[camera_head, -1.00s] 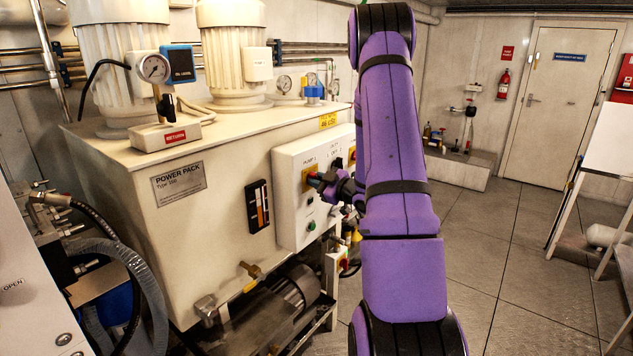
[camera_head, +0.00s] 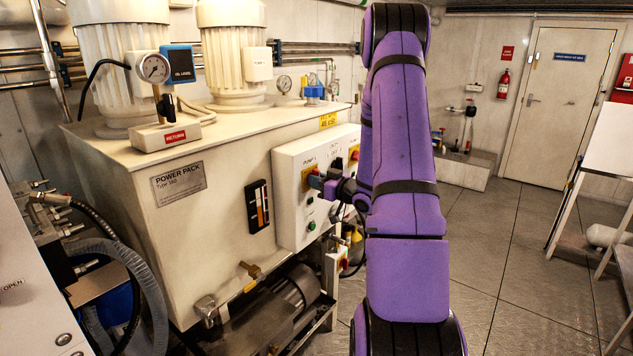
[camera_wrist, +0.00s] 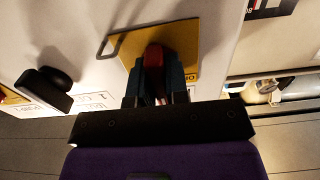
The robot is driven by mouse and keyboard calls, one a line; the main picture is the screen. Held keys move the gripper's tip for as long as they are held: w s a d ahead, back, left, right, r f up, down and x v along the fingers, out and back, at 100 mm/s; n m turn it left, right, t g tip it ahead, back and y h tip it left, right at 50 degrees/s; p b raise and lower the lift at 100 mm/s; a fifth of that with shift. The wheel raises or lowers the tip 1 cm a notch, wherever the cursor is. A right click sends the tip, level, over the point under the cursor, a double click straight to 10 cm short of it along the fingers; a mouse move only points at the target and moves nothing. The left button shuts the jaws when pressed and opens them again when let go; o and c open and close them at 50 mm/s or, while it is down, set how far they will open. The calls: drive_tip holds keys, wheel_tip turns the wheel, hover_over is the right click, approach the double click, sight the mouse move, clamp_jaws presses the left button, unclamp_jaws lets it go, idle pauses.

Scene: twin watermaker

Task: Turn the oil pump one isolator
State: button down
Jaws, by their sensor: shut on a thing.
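The oil pump one isolator is a red rotary handle (camera_wrist: 154,58) on a yellow plate (camera_wrist: 190,42) in the wrist view. In the head view its yellow plate (camera_head: 308,178) is on the left of the white control box, under the label "PUMP 1". My gripper (camera_wrist: 158,80) is shut on the red handle, with a finger on each side of it. In the head view my gripper (camera_head: 318,181) reaches the isolator from the right. The fingers hide most of the handle, so its exact angle is hard to tell.
The control box (camera_head: 290,225) is on the front of the power pack (camera_head: 170,230). A second yellow isolator (camera_head: 353,154) is to the right. A black knob (camera_wrist: 43,88) is left of the handle in the wrist view. Open floor (camera_head: 500,260) lies to the right.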

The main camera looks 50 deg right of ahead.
drive_tip(key=shift+f, duration=0.1)
drive_tip(key=c, duration=1.1)
unclamp_jaws()
drive_tip(key=shift+s, duration=0.15)
drive_tip(key=s, duration=0.7)
drive_tip(key=s+d, duration=0.1)
drive_tip(key=s, duration=0.2)
drive_tip(key=shift+s, duration=0.3)
